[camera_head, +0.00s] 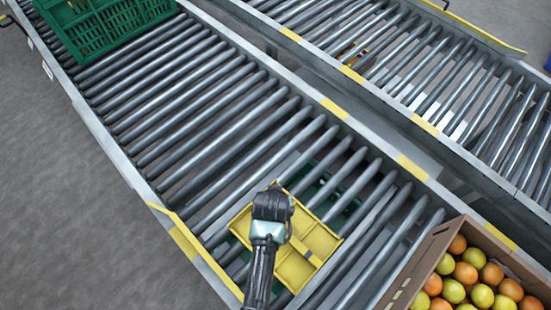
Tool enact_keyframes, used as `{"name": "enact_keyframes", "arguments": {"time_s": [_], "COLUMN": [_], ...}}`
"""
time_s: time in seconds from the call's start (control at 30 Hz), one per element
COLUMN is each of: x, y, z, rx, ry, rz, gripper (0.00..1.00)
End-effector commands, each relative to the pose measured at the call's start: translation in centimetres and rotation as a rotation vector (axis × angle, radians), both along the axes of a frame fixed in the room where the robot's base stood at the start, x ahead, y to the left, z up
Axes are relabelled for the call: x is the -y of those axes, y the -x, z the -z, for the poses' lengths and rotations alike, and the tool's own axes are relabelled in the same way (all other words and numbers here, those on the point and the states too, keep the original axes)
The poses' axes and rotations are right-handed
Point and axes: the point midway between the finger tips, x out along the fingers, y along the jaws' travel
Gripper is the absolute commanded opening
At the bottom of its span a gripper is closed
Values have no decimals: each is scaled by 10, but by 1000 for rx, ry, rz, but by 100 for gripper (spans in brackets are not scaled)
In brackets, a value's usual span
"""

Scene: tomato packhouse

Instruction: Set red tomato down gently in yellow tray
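The yellow tray (318,241) lies on the roller conveyor in the lower middle of the head view. It has several shallow compartments, and the ones in the open look empty. My gripper (272,206) is over the tray's left part and covers some of it. I see it from above and behind, so its fingertips are hidden. I cannot tell whether it holds anything or how high it is above the tray. No red tomato can be made out at the gripper or in the visible part of the tray.
A cardboard box (421,265) of orange and yellow-green round fruit stands at the lower right. A green crate (108,27) sits on the rollers at the upper left. Something green (338,193) shows between the rollers behind the tray. A second conveyor (420,70) runs alongside.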

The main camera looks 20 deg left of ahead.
Motion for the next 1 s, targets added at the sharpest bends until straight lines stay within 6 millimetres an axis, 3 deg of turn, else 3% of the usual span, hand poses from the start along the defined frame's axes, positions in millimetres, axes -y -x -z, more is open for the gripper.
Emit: {"name": "enact_keyframes", "arguments": {"time_s": [0.13, 0.17, 0.33, 0.5, 0.53, 1.0], "x": [0, 0, 0, 0, 0, 0], "y": [0, 0, 0, 0, 0, 1], "z": [3, 2, 2, 2, 2, 2], "rx": [1, 1, 0, 0, -1, -3], "ry": [0, 0, 0, 0, 0, 1], "rz": [0, 0, 0, 0, 0, 0], "gripper": [36, 66, 97, 98, 78, 78]}}
